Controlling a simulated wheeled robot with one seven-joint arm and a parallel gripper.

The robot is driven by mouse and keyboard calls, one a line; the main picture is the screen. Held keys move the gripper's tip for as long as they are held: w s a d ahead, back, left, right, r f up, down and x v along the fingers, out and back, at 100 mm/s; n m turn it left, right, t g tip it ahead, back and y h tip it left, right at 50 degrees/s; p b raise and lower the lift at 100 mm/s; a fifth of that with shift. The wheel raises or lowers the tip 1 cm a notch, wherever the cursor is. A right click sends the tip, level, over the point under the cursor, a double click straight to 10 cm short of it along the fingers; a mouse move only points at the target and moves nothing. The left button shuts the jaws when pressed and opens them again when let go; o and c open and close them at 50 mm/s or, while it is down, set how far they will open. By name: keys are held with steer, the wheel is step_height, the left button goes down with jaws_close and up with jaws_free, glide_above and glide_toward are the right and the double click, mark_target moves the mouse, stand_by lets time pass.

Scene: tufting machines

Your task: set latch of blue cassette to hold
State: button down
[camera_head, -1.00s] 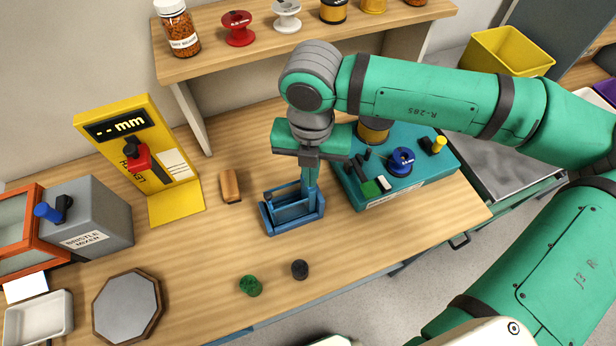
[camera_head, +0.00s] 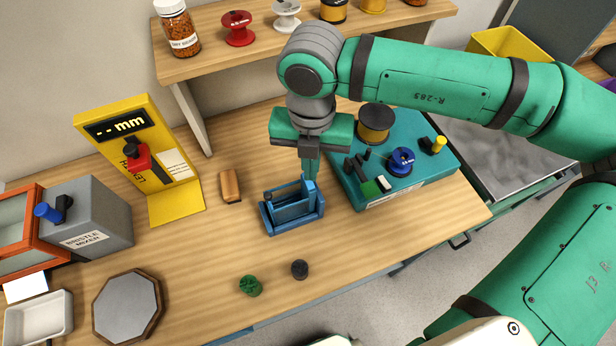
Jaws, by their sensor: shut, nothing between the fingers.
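The blue cassette (camera_head: 284,222) stands on the wooden bench near the middle of the view. It is a small blue open frame in a shallow blue base, with a dark round knob at its left end. A blue upright part stands at its right end. My gripper (camera_head: 310,174) points down at that right end, with its fingers shut and empty. The fingertips are at or just behind the upright part; I cannot tell whether they touch it. The latch itself is too small to make out for certain.
A teal machine (camera_head: 415,180) with spools and small levers stands close on the right. A wooden block (camera_head: 230,186) and a yellow gauge (camera_head: 172,205) stand to the left. Green (camera_head: 250,286) and dark (camera_head: 299,269) tufts lie in front. The bench between is clear.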

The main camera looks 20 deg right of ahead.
mark_target(310, 185)
steer(key=shift+r, duration=1.95)
